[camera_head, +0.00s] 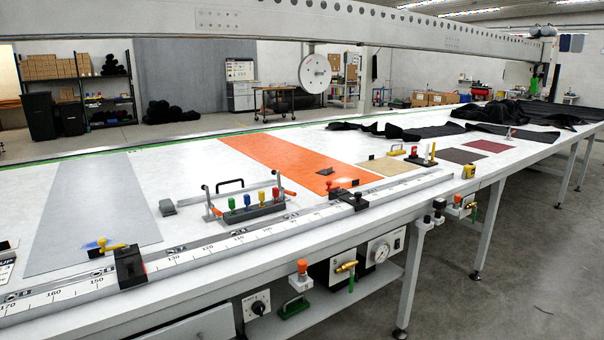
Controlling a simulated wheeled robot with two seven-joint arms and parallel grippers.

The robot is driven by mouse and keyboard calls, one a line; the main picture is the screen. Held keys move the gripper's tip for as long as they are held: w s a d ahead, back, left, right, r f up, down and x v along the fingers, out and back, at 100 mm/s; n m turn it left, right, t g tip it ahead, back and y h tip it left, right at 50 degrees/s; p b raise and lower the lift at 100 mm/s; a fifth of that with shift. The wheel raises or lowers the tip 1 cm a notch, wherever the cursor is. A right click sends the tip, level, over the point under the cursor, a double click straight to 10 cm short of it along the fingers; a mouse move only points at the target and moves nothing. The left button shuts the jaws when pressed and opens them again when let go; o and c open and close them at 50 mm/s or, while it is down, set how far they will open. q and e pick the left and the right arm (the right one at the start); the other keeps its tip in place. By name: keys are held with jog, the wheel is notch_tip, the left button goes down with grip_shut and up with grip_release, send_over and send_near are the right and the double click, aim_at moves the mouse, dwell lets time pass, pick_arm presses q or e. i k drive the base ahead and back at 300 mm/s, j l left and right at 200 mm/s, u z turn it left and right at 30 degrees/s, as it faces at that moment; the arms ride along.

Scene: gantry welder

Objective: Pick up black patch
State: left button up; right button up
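Several dark flat pieces lie on the white table (190,160). A larger dark, nearly black rectangular patch (458,156) lies flat on the table at the right, beside a dark red patch (484,146) and a tan patch (397,166). I cannot tell which of these dark pieces is the black patch. Neither of my grippers is in view.
A ruler rail (220,235) with black clamps runs along the table's front edge. A rack with coloured-handled tools (250,205) stands behind it. Crumpled black fabric (510,112) lies at the far right. A gantry beam (250,20) spans above. Grey floor is clear at the right.

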aim_at(325, 172)
jog(key=i+l, duration=0.2)
jog(key=l, duration=0.2)
jog(key=i+l, duration=0.25)
jog(key=l, duration=0.15)
jog(key=i+l, duration=0.2)
jog(key=l, duration=0.2)
jog(key=i+l, duration=0.2)
jog(key=l, duration=0.2)
jog(key=i+l, duration=0.25)
jog(key=l, duration=0.15)
jog(key=i+l, duration=0.2)
jog(key=l, duration=0.2)
jog(key=i+l, duration=0.2)
jog(key=l, duration=0.2)
jog(key=i+l, duration=0.25)
jog(key=l, duration=0.15)
jog(key=u, duration=0.05)
